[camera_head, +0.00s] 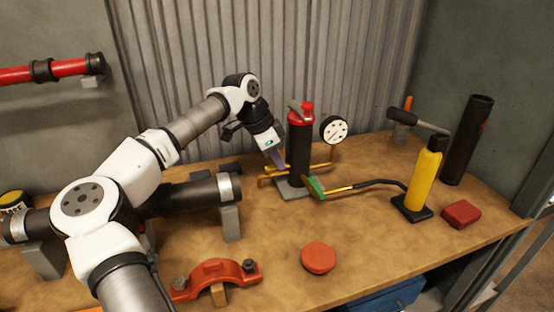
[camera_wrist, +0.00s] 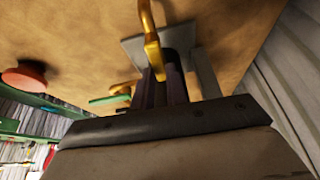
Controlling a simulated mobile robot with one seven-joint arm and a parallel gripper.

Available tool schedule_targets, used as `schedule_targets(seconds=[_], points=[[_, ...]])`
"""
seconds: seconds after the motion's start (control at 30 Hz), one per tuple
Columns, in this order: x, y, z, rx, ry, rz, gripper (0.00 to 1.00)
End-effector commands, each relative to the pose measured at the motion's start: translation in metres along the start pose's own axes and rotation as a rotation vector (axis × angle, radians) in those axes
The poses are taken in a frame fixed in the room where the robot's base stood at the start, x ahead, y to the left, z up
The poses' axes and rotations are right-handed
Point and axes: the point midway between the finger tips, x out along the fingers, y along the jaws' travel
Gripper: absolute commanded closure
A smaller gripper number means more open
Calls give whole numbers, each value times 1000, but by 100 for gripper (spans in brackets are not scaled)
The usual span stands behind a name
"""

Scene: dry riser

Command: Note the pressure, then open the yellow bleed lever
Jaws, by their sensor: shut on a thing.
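A black and dark red upright cylinder (camera_head: 299,150) with a red top stands on a grey base plate (camera_head: 293,191). A round white pressure gauge (camera_head: 334,130) sits on a thin brass pipe to its right; its reading is too small to make out. The yellow bleed lever (camera_head: 268,182) is low at the cylinder's left side, partly hidden by my gripper. My gripper (camera_head: 277,160) points down there, its fingers shut on the lever. In the wrist view the yellow lever (camera_wrist: 152,42) runs in between the fingertips (camera_wrist: 165,85).
A green fitting (camera_head: 316,187) joins a hose to a yellow cylinder (camera_head: 424,175) on a black base. A red disc (camera_head: 318,257), red clamp (camera_head: 215,279), red block (camera_head: 461,214) and dark tube (camera_head: 467,140) are around.

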Motion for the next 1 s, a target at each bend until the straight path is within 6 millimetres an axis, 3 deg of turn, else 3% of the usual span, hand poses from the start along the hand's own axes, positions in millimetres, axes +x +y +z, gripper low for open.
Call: schedule_targets(seconds=[0.07, 0.1, 0.23, 0.63, 0.77, 1.0], points=[[0, 0, 0, 0, -1, 0, 100], [0, 0, 0, 0, -1, 0, 81], [0, 0, 0, 0, -1, 0, 64], [-8, -1, 1, 0, 0, -1, 64], [-30, -1, 1, 1, 0, -4, 64], [-86, -1, 1, -1, -1, -4, 64]])
